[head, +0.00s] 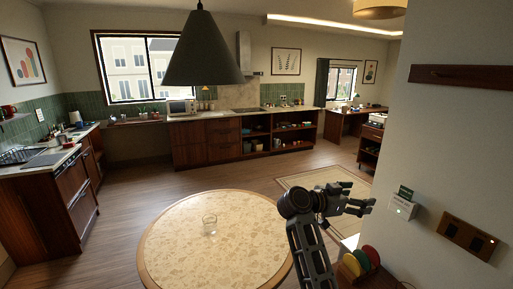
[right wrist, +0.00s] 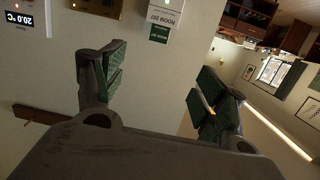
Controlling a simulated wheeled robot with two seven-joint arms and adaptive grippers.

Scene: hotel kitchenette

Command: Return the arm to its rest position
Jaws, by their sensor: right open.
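My right arm rises at the lower right of the head view. Its gripper (head: 358,197) is raised in front of the wall, right of the round table, with its fingers pointing right. The gripper is open and empty. In the right wrist view its two dark green-padded fingers (right wrist: 158,90) stand wide apart with nothing between them. A white card holder (head: 403,207) with a green card (head: 405,192) is on the wall just right of the fingertips. My left gripper is not in view.
A brass switch plate (head: 468,236) is on the right wall. A rack of coloured discs (head: 362,262) stands below my gripper. The wooden floor (head: 150,190) behind the table is clear.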

